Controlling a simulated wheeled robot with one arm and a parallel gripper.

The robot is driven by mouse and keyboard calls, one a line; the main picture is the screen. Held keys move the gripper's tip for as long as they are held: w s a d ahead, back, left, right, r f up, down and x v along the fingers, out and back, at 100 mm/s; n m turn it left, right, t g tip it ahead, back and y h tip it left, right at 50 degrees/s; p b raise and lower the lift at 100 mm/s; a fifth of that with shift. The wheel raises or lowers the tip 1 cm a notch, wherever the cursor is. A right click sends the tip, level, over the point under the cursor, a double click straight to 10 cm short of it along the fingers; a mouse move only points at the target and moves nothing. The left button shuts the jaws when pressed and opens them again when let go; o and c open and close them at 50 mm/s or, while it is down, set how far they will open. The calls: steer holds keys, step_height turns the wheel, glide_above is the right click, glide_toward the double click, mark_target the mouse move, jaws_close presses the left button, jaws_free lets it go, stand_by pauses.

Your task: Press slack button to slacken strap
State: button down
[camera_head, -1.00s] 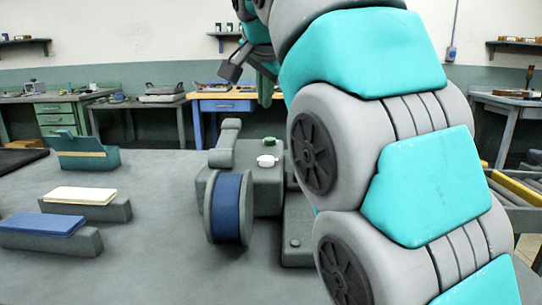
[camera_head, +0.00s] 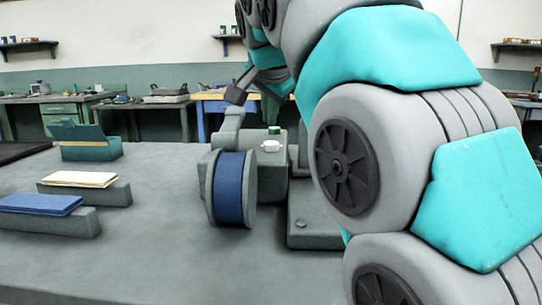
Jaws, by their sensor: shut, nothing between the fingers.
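The ring grinder (camera_head: 298,170) stands on the grey table, with a blue belt or strap (camera_head: 229,188) around the drum at its front left. I cannot tell whether the strap is taut. Two buttons show on its top: a green one (camera_head: 274,130) and a white one (camera_head: 270,146) nearer to me. I see no label on either. Contact cannot be made out. My arm hides the grinder's right side.
On the left of the table (camera_head: 150,250) stand a teal holder (camera_head: 90,150), a block with a cream top (camera_head: 85,192) and one with a blue top (camera_head: 48,222). A flat base with a small knob (camera_head: 300,224) sits right of the drum. Open table lies between blocks and grinder.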

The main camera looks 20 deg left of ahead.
mark_target(270, 144)
steer(key=shift+f+b, duration=0.4)
steer(key=shift+f, duration=0.6)
stand_by(1.2)
steer(key=shift+f+b, duration=0.35)
steer(key=shift+f, duration=0.05)
steer(key=shift+f+b, duration=0.45)
steer(key=shift+f, duration=0.1)
stand_by(0.7)
steer(key=shift+r, duration=0.1)
stand_by(0.5)
steer(key=shift+r+p, duration=0.75)
steer(key=shift+r, duration=0.2)
step_height(270, 144, up, 5)
steer(key=p, duration=0.4)
